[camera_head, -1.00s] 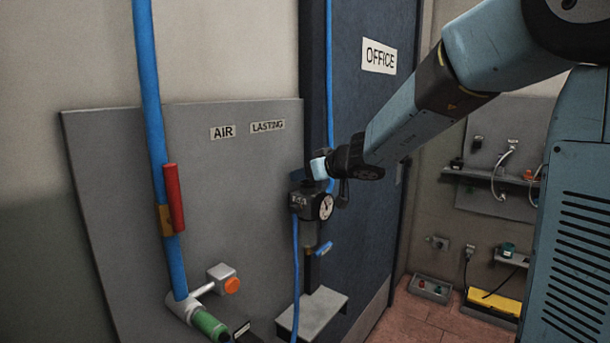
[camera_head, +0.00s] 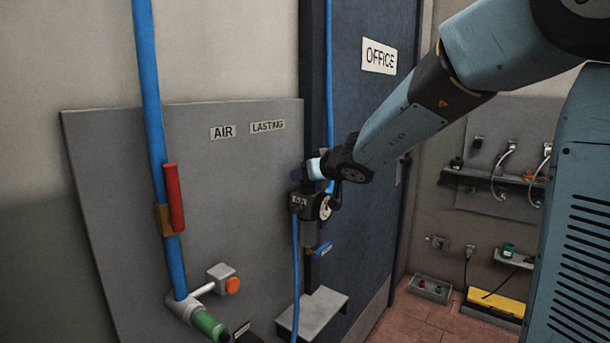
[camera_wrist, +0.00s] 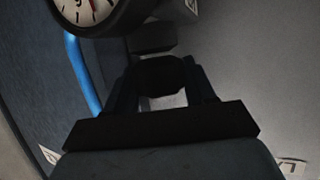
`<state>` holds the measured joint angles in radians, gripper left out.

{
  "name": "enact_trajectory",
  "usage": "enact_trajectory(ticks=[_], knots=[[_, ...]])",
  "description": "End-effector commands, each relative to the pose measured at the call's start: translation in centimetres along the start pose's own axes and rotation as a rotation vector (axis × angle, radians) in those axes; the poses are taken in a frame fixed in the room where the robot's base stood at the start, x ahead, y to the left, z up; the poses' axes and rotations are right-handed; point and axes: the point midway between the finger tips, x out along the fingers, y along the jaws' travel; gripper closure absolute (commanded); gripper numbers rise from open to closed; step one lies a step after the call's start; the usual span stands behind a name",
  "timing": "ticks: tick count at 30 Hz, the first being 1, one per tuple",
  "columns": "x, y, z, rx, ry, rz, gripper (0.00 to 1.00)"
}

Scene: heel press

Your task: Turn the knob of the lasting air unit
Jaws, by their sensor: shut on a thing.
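The lasting air unit (camera_head: 305,206) is a dark block with a round white gauge, mounted at the right edge of the grey panel under the LASTING label. In the wrist view the gauge (camera_wrist: 88,8) shows at the top left. My gripper (camera_wrist: 162,88) is shut on the unit's dark knob (camera_wrist: 160,72), which sits between its two fingers. In the head view my gripper (camera_head: 312,178) is at the top of the unit, and my wrist partly covers the gauge. The knob is hard to make out there.
A blue hose (camera_head: 294,265) hangs beside the unit. A blue-handled valve (camera_head: 322,249) and a grey shelf (camera_head: 312,312) are below it. A thick blue pipe (camera_head: 152,100) with a red handle (camera_head: 174,198) stands left. The office door (camera_head: 365,130) is behind my arm.

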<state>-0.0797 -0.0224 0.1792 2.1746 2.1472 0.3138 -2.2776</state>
Motion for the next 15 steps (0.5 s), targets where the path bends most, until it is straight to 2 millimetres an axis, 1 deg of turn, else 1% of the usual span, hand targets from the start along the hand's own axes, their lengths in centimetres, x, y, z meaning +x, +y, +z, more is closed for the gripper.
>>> enact_trajectory(ticks=[1,2,3,8,15], knots=[[-0.06,0.35,0.1,0.002,-0.002,0.006,0.76],[-0.06,0.35,0.1,0.002,-0.002,0.006,0.44],[-0.06,0.34,0.1,0.002,-0.002,0.006,0.4],[-0.04,0.22,0.07,0.001,-0.001,0.004,0.25],[-0.06,0.11,0.02,0.0,0.0,0.002,0.25]])
